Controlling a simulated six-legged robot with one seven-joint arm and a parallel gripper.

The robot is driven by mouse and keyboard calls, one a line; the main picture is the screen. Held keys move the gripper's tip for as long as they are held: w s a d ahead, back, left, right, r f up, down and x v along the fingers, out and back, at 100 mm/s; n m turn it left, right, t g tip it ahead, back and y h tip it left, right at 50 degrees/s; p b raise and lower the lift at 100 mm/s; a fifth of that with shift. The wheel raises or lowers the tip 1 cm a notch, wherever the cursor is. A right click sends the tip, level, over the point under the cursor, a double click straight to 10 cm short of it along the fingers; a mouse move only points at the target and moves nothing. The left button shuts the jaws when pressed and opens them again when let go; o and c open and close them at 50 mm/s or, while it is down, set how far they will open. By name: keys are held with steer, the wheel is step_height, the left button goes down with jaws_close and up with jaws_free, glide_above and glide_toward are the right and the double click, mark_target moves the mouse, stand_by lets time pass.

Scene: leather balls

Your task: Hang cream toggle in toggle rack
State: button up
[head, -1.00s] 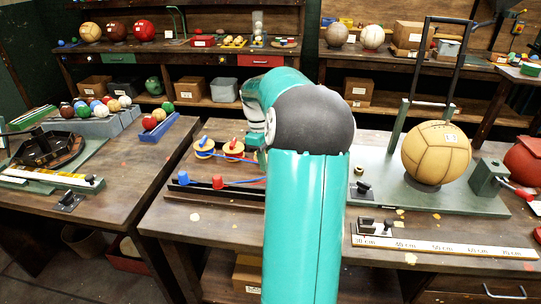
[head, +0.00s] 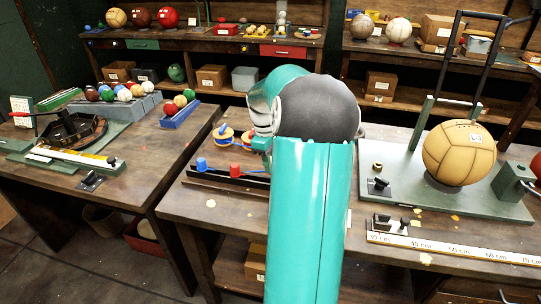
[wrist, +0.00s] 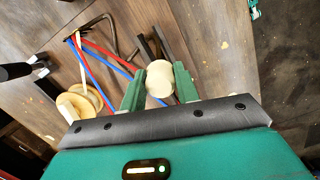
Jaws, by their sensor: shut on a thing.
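In the wrist view my gripper (wrist: 158,74) has its green fingers shut on the cream toggle (wrist: 159,82), a pale rounded piece. The gripper is above the bench. In the head view my teal arm hides the toggle and most of the gripper. The toggle rack, a dark bar (head: 222,181) low on the middle bench, bears a blue toggle (head: 201,164) and a red toggle (head: 235,170). Its right part is behind my arm. Blue (wrist: 90,68) and red (wrist: 108,55) cords and dark bars (wrist: 150,48) show just beyond the fingers in the wrist view.
Wooden spools (head: 223,133) stand behind the rack, partly hidden by my arm. A tan leather ball (head: 459,152) sits on a green board at right, with a ruler (head: 455,249) in front. A gap separates the left bench (head: 140,170) from the middle one.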

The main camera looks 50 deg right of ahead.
steer(key=shift+f, duration=0.7)
steer(key=shift+f, duration=1.65)
stand_by(0.8)
steer(key=o, duration=1)
steer(key=shift+r, duration=0.15)
step_height(320, 180, up, 13)
steer(key=w, duration=0.2)
steer(key=shift+a+r, duration=0.15)
steer(key=shift+r, duration=0.05)
